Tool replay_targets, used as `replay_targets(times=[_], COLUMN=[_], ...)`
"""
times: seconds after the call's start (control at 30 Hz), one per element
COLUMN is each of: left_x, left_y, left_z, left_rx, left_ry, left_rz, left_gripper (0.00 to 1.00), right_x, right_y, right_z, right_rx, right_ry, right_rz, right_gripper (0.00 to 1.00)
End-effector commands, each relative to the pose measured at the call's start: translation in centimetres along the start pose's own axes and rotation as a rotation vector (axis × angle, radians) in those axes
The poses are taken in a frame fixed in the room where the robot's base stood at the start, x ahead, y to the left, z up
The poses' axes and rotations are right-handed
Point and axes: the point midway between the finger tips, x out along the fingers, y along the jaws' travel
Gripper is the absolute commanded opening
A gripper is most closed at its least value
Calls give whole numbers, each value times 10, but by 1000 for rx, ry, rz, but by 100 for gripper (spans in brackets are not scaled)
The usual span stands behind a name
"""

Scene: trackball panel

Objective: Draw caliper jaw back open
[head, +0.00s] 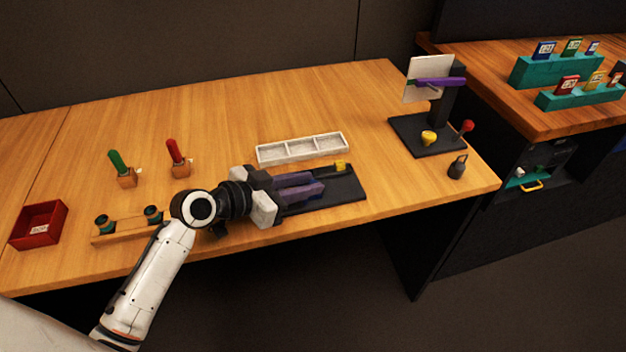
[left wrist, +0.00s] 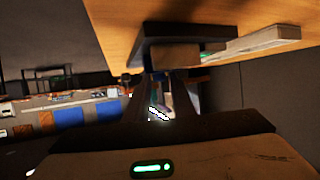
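A flat black board (head: 347,190) lies near the table's front edge, with a small yellow block (head: 340,166) at its far edge; it is likely the caliper. My left gripper (head: 318,188) lies low over the board, pointing right, with two purple bars at its front. These bars hide much of the board, so I cannot tell the jaw's position. In the left wrist view, two dark fingers (left wrist: 168,85) reach toward a tan block (left wrist: 176,57) beside a dark slab (left wrist: 190,33). Whether they grip it is unclear. My right gripper is not in view.
A black stand (head: 420,135) with a yellow ball and red-knobbed lever stands right. Green and red handles (head: 117,160), a wooden rack (head: 125,225) and a red box (head: 38,224) are left. The table's back is clear.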

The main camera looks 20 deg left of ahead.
Motion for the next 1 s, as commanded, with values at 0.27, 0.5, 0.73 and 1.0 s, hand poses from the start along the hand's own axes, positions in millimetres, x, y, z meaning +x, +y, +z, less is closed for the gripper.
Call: replay_targets(times=[0.27,0.5,0.73,1.0], left_x=[1,1,8,15], left_y=[0,0,3,7], left_z=[0,0,-4,-6], left_rx=[0,0,2,-1], left_ry=[0,0,1,2], left_rz=[-1,-1,0,0], left_gripper=[22,0,0,0], right_x=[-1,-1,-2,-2], right_y=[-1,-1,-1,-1], right_z=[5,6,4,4], right_rx=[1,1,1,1], right_ry=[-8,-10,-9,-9], right_rz=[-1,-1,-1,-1], right_gripper=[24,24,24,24])
